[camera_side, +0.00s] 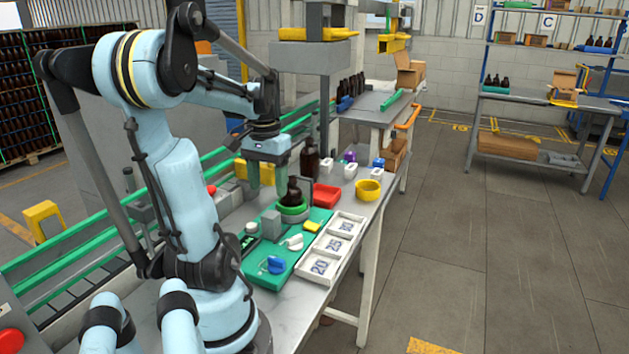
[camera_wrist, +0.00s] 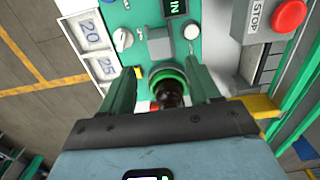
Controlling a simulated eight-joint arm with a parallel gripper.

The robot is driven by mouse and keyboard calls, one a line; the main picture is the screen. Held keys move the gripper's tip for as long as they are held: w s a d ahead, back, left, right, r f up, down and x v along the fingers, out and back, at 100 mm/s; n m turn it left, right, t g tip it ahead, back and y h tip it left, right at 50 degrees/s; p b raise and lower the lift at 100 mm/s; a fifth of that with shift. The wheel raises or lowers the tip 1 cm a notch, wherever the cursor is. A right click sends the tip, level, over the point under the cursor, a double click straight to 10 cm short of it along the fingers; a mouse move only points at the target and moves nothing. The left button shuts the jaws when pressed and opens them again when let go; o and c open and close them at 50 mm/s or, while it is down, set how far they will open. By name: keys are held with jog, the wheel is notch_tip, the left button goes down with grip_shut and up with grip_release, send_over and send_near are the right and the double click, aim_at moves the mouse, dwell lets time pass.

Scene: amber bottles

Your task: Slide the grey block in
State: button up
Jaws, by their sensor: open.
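The grey block (camera_side: 271,224) stands on the green board (camera_side: 261,269), behind the white knob (camera_side: 293,241). In the wrist view the grey block (camera_wrist: 160,47) sits beyond the green ring (camera_wrist: 181,74), below a black "IN" label (camera_wrist: 176,8). An amber bottle (camera_side: 293,192) stands upright in the ring; its dark top (camera_wrist: 170,93) also shows in the wrist view. My gripper (camera_side: 267,182) is open and empty, with green fingers pointing down, above and left of the bottle in the side view. In the wrist view my gripper (camera_wrist: 160,75) has its fingertips apart, short of the block.
A white tray (camera_side: 317,262) marked 20, 25 and 30 lies along the board's right side. A blue knob (camera_side: 275,264) and a yellow piece (camera_side: 312,226) are on the board. A red bin (camera_side: 325,195) and a taller bottle (camera_side: 310,160) stand behind. A red stop button (camera_wrist: 289,15) is at upper right.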

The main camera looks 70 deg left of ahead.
aim_at(270, 214)
jog(key=shift+f, duration=4.7)
grip_shut()
